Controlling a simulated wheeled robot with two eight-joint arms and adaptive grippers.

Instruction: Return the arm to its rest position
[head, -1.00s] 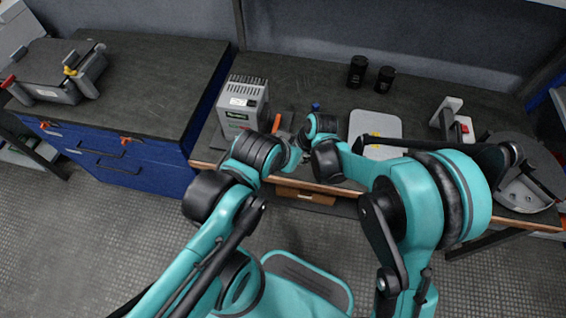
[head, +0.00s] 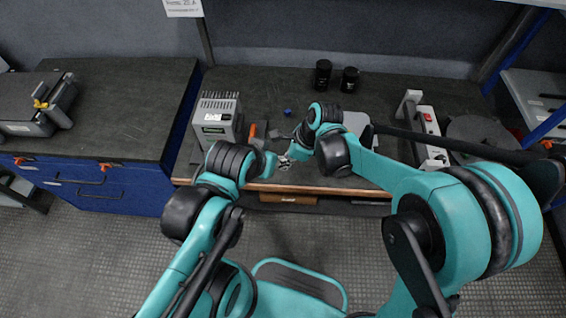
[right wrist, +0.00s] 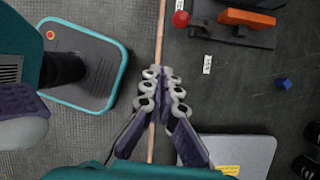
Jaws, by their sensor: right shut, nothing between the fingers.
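In the head view my right arm comes in from the right. Its elbow is bent and its wrist hangs over the bench's front edge. My right gripper (head: 284,161) is small and partly hidden there. In the right wrist view the right gripper (right wrist: 163,92) is shut and empty, its fingertips together above the wooden bench edge (right wrist: 157,45). It is not visibly touching anything. My left arm comes in from the left, and its wrist (head: 238,162) is close to the right gripper.
A grey power unit (head: 215,119), a blue cube (head: 287,112), a pale flat plate (head: 356,124) and two black cylinders (head: 322,74) stand on the dark bench. A white device with a red switch (head: 430,138) is at right. Blue drawers (head: 110,190) stand at left.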

